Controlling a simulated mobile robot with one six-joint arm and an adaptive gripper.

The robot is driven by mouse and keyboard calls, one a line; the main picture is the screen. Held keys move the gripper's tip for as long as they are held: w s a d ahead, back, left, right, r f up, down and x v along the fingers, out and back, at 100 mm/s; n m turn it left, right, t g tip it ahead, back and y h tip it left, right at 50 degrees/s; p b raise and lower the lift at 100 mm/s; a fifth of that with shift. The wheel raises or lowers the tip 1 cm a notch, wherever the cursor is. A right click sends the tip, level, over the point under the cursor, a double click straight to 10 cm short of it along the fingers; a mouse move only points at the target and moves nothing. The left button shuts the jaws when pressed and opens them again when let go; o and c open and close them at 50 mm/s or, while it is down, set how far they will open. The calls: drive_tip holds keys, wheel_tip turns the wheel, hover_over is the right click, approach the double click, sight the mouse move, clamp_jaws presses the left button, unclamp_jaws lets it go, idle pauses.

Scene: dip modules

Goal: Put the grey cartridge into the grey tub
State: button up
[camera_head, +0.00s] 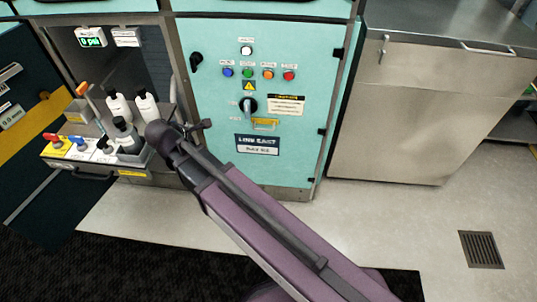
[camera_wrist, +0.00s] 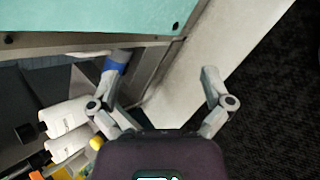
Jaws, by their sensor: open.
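In the head view my arm's end is just right of the shelf, partly blocking the view there. Neither the cartridge nor the tub is clear in the wrist view.
White bottles (camera_head: 147,106) stand behind the grey item; they also show in the wrist view (camera_wrist: 64,117). A blue-banded cylinder (camera_wrist: 116,62) is close to the left finger. A teal control cabinet (camera_head: 215,85) and steel counter (camera_head: 400,110) stand right. The floor ahead is clear.

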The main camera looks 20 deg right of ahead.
drive_tip(key=s+d+f+m+g+y, duration=0.2)
drive_tip(key=s+d+m+g, duration=0.1)
drive_tip(key=d+m, duration=0.6)
drive_tip(key=s+d+f+m+g+y, duration=0.2)
drive_tip(key=s+d+m, duration=0.4)
drive_tip(key=d+m, duration=0.3)
drive_tip(key=d+g, duration=0.1)
drive_tip(key=d, duration=0.2)
drive_tip(key=shift+s+d+f+m+y, duration=0.2)
drive_tip(key=shift+d+m+y, duration=0.05)
drive_tip(key=shift+m+y, duration=0.15)
drive_tip(key=shift+r, duration=0.15)
idle(0.4)
wheel_tip(320, 180, up, 17)
drive_tip(key=p, duration=1.7)
